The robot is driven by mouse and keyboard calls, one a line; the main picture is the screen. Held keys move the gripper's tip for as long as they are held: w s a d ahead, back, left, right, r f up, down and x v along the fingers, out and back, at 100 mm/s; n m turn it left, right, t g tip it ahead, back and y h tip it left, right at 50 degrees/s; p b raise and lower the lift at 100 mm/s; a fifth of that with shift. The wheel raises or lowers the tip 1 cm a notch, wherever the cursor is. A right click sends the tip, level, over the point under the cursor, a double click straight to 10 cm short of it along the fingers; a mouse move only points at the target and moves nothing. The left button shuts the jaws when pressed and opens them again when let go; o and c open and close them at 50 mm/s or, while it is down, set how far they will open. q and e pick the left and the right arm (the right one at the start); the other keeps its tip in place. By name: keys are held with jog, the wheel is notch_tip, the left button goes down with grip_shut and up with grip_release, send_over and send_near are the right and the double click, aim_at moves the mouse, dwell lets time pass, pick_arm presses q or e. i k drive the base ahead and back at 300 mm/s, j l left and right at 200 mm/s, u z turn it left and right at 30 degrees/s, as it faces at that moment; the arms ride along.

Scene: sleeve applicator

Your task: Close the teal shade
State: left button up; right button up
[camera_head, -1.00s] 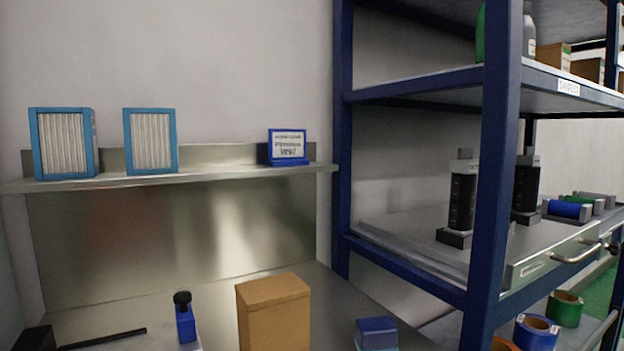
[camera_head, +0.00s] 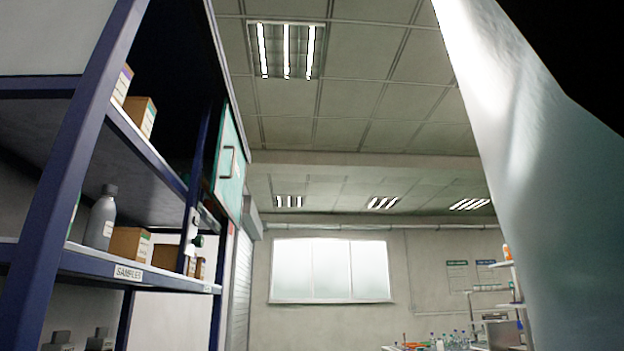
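A teal panel (camera_head: 230,165) with a dark handle hangs upright at the far end of the blue shelving, in the left part of the head view. It is the only clearly teal thing here, and I cannot tell for sure that it is the shade or how far it is closed. Neither of my grippers is in view.
Blue shelving (camera_head: 73,195) fills the left, with a grey bottle (camera_head: 101,218) and small boxes (camera_head: 130,244) on its shelf. A large pale surface close by blocks the right side. A window (camera_head: 331,270) and a cluttered bench (camera_head: 440,346) are far back.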

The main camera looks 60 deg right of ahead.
aim_at(228, 186)
jog(key=z, duration=1.35)
jog(key=i+l, duration=0.35)
jog(key=i+j+u, duration=0.05)
jog(key=i, duration=0.1)
